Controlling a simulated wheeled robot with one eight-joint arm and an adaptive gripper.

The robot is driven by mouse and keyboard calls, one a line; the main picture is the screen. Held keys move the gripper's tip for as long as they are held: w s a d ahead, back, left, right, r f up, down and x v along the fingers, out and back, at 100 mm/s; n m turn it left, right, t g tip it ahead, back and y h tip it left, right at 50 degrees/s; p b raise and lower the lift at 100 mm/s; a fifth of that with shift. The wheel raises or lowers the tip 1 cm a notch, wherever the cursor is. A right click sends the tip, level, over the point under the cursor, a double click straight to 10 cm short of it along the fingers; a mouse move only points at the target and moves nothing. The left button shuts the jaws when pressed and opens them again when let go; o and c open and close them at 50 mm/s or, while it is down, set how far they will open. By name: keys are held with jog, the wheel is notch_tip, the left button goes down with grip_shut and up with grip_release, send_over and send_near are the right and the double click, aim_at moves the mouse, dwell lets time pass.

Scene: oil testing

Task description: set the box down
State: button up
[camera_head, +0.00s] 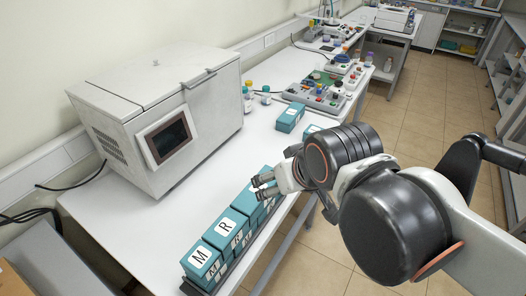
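Several teal boxes with white letter labels stand in a row on a dark tray (192,289) along the table's front edge. The nearest is the M box (203,262), with the R box (226,230) behind it. The fingers and wrist partly cover these boxes, so I cannot tell whether a box is between the fingers. Another teal box (289,118) stands apart farther back, and one more (311,130) is partly hidden behind my arm.
A large white lidded machine (160,112) stands on the left of the white table (130,222). Small bottles (265,95) and a panel with coloured knobs (318,96) are farther back. Bare tabletop lies between machine and row. Shelves (508,85) line the right.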

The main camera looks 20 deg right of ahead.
notch_tip(320, 180, down, 8)
jog(key=b, duration=0.7)
jog(key=shift+r, duration=0.25)
